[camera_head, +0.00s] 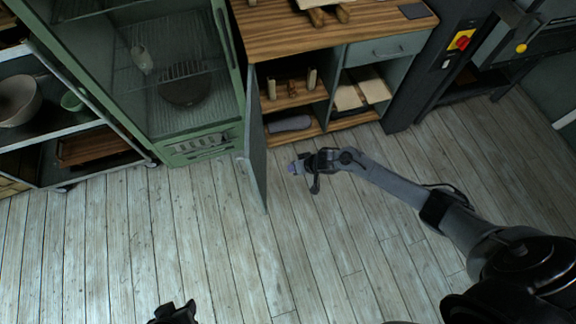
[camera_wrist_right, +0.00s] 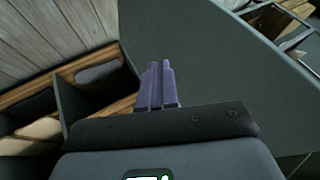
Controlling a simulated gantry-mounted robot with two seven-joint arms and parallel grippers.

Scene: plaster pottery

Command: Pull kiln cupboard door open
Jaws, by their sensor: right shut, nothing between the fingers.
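The cupboard door (camera_head: 254,142) is a grey-green panel at the left side of the wooden-topped cupboard (camera_head: 335,40). It stands swung out from the cupboard front, so the shelves inside show. My right gripper (camera_head: 294,168) is just right of the door, in front of the cupboard opening. Its purple fingers (camera_wrist_right: 161,85) are shut with nothing between them. In the right wrist view they point across the broad door panel (camera_wrist_right: 215,55); I cannot tell whether they touch it. A dark part of my left gripper (camera_head: 175,313) shows at the bottom edge; its fingers are not clear.
The open shelves hold a grey roll (camera_head: 290,123) and boards (camera_head: 348,97). A green glass-fronted cabinet (camera_head: 195,143) stands to the left, beside a rack with a bowl (camera_head: 18,101). A dark machine column (camera_head: 432,62) is on the right. The plank floor (camera_head: 180,230) in front is clear.

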